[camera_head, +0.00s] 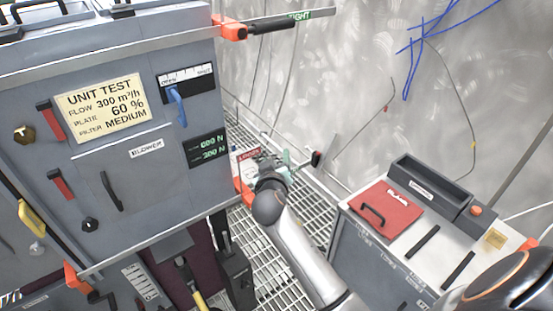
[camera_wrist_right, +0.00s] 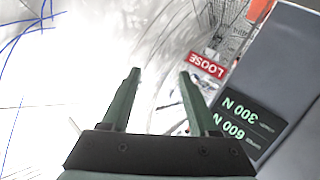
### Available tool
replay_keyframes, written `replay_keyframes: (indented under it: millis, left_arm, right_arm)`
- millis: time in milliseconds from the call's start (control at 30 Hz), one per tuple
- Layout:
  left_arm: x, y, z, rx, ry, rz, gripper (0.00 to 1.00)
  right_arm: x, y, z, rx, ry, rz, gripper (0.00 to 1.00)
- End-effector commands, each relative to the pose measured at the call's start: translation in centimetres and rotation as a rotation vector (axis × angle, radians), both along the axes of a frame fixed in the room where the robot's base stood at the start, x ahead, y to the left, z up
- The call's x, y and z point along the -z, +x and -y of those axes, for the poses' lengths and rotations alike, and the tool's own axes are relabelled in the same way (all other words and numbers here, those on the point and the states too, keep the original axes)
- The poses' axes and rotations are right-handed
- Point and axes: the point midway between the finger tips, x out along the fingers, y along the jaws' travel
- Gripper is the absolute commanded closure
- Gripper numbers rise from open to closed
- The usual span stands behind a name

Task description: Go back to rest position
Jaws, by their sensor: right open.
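My right gripper (camera_head: 287,160) shows in the head view just right of the grey cabinet (camera_head: 106,150), at the end of my arm reaching up from the bottom. In the right wrist view its two green fingers (camera_wrist_right: 160,74) stand well apart with nothing between them. The gripper is open and empty. The red LOOSE label (camera_wrist_right: 207,66) and the cabinet's side are to the right of the fingers in that view. My left gripper is in neither view.
An orange clamp with a black handle (camera_head: 270,25) sits at the cabinet's upper corner, beside a TIGHT label. A grey bench (camera_head: 380,262) with a red BLANK plate (camera_head: 386,207) stands at right. Grated floor (camera_head: 270,262) lies between. Blue cables (camera_head: 420,45) hang at upper right.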

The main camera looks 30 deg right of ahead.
Motion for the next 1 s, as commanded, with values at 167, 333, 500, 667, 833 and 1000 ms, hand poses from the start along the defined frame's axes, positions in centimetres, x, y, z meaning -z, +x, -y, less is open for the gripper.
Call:
replay_keyframes:
  millis: [167,333,500,667,833,1000]
  left_arm:
    - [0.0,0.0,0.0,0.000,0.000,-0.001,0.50]
    - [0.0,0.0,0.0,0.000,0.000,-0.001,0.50]
    - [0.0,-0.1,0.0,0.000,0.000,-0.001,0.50]
    - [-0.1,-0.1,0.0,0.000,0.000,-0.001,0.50]
    - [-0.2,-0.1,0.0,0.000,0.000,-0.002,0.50]
    - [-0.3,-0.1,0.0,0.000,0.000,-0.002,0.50]
  right_arm:
    - [0.0,0.0,0.0,0.001,0.000,0.000,0.39]
    - [0.0,0.0,0.0,0.001,0.000,0.000,0.39]
    - [2.8,-1.1,-1.0,-0.055,0.019,-0.046,0.39]
    - [10.5,-5.4,-4.3,-0.224,0.097,-0.164,0.39]
    - [18.1,-13.2,-8.9,-0.411,0.244,-0.276,0.39]
    - [22.2,-21.2,-12.4,-0.520,0.401,-0.338,0.39]
